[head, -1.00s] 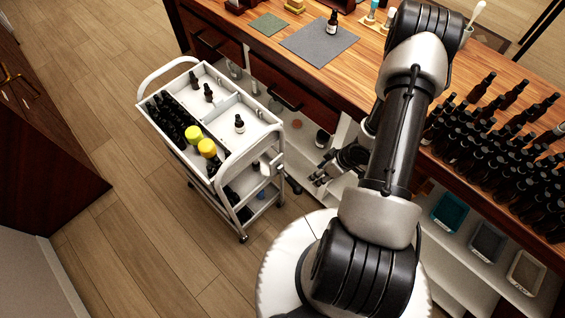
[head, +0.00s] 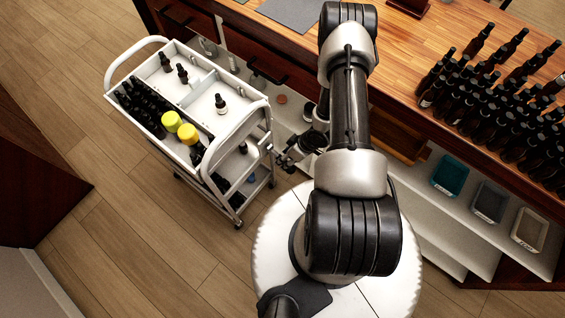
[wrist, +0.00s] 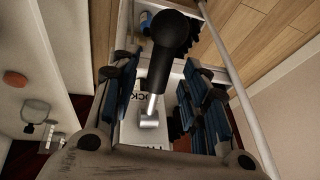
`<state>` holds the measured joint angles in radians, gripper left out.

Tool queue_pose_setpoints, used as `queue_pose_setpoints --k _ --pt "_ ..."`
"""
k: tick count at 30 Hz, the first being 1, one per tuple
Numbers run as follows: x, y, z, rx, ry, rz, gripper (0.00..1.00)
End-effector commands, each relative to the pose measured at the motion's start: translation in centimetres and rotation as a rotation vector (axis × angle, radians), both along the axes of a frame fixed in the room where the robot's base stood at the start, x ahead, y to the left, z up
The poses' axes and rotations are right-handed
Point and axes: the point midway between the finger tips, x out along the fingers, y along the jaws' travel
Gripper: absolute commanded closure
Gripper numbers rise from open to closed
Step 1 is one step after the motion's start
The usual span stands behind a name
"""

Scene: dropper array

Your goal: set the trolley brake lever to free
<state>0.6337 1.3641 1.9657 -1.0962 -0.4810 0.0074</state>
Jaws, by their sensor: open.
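The white trolley (head: 236,128) stands left of my arm in the head view. Its brake lever (wrist: 168,62) shows large in the wrist view, with a black knob and a silver stem rising from a white plate (wrist: 130,130). The plate has dark lettering, partly hidden, with "CK" readable. My gripper (wrist: 162,92) is open, with one blue-lined finger on each side of the lever; I cannot tell whether either touches it. In the head view my gripper (head: 284,160) is beside the trolley's right end.
The trolley carries dark bottles (head: 140,108) and two yellow-capped ones. A wooden counter (head: 400,75) with many dark bottles runs behind and right of my arm. Shelves with trays (head: 450,175) are below it. The floor (head: 130,230) left and front of the trolley is clear.

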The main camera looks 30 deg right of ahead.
Motion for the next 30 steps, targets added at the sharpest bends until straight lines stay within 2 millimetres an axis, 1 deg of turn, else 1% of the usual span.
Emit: queue_pose_setpoints --k 1,6,10,18,30 --pt "0.2 0.3 -1.1 0.0 0.001 0.001 0.59" --pt "0.8 0.8 -2.7 0.0 0.0 0.001 0.59" --pt "0.9 1.0 -3.1 0.0 0.0 0.0 0.59" --pt "1.0 1.0 -3.1 -0.001 0.0 0.0 0.59" --pt "1.0 1.0 -3.1 -0.001 0.0 -0.001 0.86"
